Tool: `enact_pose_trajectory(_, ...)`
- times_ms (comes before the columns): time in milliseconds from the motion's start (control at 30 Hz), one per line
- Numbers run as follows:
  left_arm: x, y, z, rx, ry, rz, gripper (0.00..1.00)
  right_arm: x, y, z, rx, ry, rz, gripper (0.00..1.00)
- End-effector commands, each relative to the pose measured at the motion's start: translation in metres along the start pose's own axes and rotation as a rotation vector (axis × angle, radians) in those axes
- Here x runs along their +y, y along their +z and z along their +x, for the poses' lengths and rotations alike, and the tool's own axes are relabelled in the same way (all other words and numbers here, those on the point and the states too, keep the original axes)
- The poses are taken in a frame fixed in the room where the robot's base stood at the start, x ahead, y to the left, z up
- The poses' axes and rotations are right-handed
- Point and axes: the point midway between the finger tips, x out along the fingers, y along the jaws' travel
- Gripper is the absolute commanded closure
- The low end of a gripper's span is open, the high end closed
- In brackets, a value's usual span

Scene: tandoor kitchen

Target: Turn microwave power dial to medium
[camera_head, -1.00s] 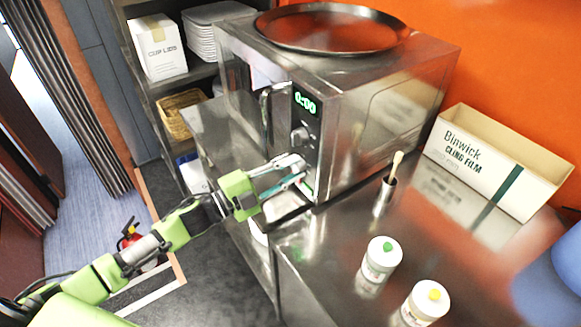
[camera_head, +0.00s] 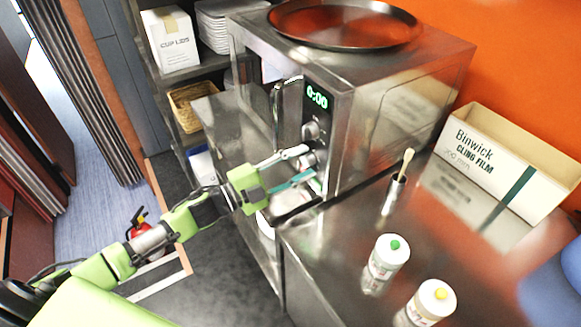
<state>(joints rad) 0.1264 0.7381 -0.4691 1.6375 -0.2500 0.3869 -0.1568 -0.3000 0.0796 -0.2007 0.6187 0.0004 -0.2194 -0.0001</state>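The steel microwave (camera_head: 400,110) stands on the counter, its control panel facing left with a green 0:00 display (camera_head: 316,96). An upper round dial (camera_head: 311,131) sits below the display. A lower dial (camera_head: 307,160) sits under it; the markings on both are too small to read. My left gripper (camera_head: 310,163) is at the panel with its fingers spread, one above and one below the lower dial. I cannot tell whether the fingertips touch it. My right gripper is not in view.
A round black tray (camera_head: 345,24) lies on the microwave. A cup with a wooden-handled tool (camera_head: 395,192), two capped bottles (camera_head: 385,262) (camera_head: 428,304) and a cling film box (camera_head: 510,165) stand on the counter to the right. The microwave handle (camera_head: 277,115) is left of the panel.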

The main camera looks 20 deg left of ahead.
Motion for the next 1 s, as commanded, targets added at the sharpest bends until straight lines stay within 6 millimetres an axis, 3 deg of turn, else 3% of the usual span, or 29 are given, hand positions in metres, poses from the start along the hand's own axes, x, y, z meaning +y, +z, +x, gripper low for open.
enact_pose_trajectory(167, 0.002, 0.001, -0.019, -0.003, 0.003, -0.001, 0.62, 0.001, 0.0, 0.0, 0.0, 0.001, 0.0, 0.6)
enact_pose_trajectory(600, 0.002, 0.001, -0.096, -0.003, 0.004, -0.002, 0.62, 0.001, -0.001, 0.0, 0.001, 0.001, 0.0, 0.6)
enact_pose_trajectory(800, 0.001, 0.001, -0.115, -0.002, 0.002, -0.001, 0.62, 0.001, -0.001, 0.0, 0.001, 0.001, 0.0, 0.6)
enact_pose_trajectory(1000, 0.0, 0.0, -0.119, 0.0, 0.001, 0.0, 0.62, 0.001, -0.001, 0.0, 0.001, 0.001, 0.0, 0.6)
